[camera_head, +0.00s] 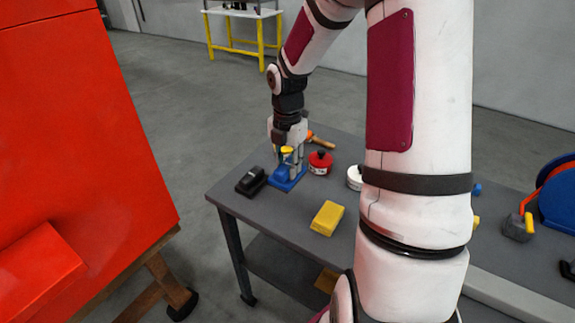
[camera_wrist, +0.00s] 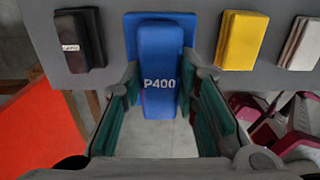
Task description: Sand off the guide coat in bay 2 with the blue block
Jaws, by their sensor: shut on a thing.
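The blue block (camera_wrist: 158,65), marked P400, is between the fingers of my gripper (camera_wrist: 160,92) in the wrist view, with a flat blue base behind it. My gripper is shut on it. In the head view my gripper (camera_head: 288,158) points down at the blue block (camera_head: 281,174) over the far left part of the grey table (camera_head: 277,215). The block is at its blue base (camera_head: 290,184); I cannot tell whether they touch. A large red-orange body (camera_head: 75,130) stands at the left on a wooden support. No bay marking or guide coat can be made out on it.
A black block (camera_head: 251,181) lies left of the blue block, and a yellow block (camera_head: 327,218) lies nearer. A red tin (camera_head: 320,163) and a partly hidden white round thing (camera_head: 354,178) stand to the right. Open floor separates the red body from the table.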

